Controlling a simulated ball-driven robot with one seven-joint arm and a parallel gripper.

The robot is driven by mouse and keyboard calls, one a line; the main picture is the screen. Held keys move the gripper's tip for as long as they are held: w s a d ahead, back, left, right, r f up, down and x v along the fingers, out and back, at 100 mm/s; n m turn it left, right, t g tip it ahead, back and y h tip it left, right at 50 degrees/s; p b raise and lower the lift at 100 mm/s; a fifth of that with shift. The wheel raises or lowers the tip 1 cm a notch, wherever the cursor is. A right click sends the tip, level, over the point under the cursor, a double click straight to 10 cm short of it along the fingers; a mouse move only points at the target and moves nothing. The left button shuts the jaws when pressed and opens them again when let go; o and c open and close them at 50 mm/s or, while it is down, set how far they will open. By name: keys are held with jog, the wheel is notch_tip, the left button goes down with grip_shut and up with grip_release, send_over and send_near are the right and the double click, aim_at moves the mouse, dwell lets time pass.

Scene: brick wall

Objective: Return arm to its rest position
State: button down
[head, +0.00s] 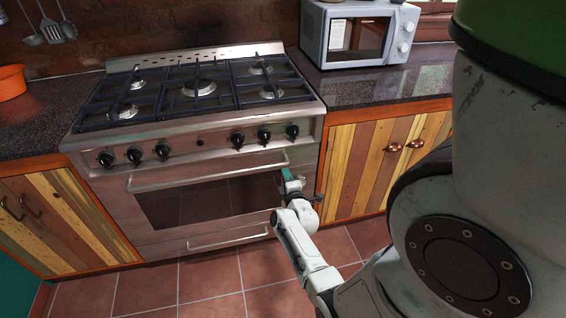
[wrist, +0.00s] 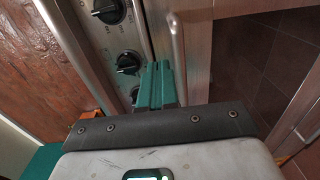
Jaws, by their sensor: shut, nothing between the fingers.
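My gripper (head: 288,176) is in front of the stainless oven (head: 150,225), beside the right end of the upper door handle (head: 205,171). In the wrist view its teal fingers (wrist: 158,84) are together with nothing between them. The handle (wrist: 177,50) shows just past the fingertips; I cannot tell whether they touch. The oven door looks closed in the head view. My white arm reaches in from the lower right, stretched out toward the oven front.
Black knobs (head: 264,136) line the oven's front, also close to the fingers in the wrist view (wrist: 128,63). A microwave (head: 316,45) stands on the right counter (head: 400,85). An orange bowl (head: 11,83) is at left. Wooden cabinets (head: 350,165) flank the oven. The tiled floor (head: 210,280) looks clear.

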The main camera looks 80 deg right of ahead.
jog(key=shift+p+v, duration=0.5)
jog(key=shift+v, duration=1.05)
jog(key=w+a+f+t+y, duration=0.1)
jog(key=w+a+t+y, duration=0.1)
jog(key=w+a+y, duration=0.7)
jog(key=w+a+t+y, duration=0.1)
jog(key=w+a+y, duration=0.35)
jog(key=a, duration=0.85)
jog(key=s+a+r+m+g+y, duration=0.1)
jog(key=s+a+g+y, duration=0.15)
jog(key=a, duration=0.95)
jog(key=s+a+r+m+g, duration=0.3)
jog(key=s+a+r+g, duration=0.2)
jog(key=s+a, duration=0.3)
jog(key=s+g, duration=0.1)
jog(key=s, duration=0.1)
jog(key=shift+s+a+m, duration=0.15)
jog(key=shift+s+m, duration=0.1)
jog(key=shift+m, duration=0.05)
jog(key=shift+r, duration=0.1)
